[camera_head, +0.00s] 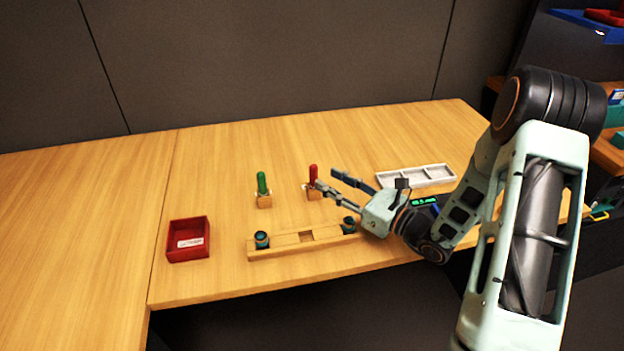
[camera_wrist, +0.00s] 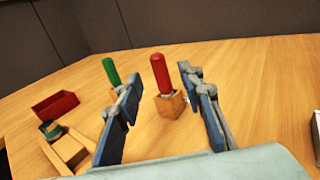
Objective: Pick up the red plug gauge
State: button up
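The red plug gauge (camera_head: 313,175) stands upright in a small wooden block (camera_head: 314,194) on the table. In the wrist view the red plug gauge (camera_wrist: 160,74) and its block (camera_wrist: 171,104) show between my two fingers, farther out than the fingertips or near them; the exact gap is hard to tell. My gripper (camera_head: 326,180) is open, with its fingers pointing left toward the gauge from its right side. The open fingers also frame it in the wrist view (camera_wrist: 158,90). Nothing is held. In the head view, a fingertip overlaps the block's right side.
A green plug gauge (camera_head: 262,183) stands in its own block to the left. A wooden fixture (camera_head: 282,245) with dark round parts lies in front. A red bin (camera_head: 188,240) is at the left, and a white divided tray (camera_head: 415,176) is behind my gripper.

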aim_at(314, 170)
jog(key=shift+r+x, duration=0.15)
jog(key=shift+x, duration=1.4)
jog(key=shift+r+x, duration=0.15)
jog(key=shift+x, duration=1.4)
jog(key=shift+c, duration=0.5)
grip_shut()
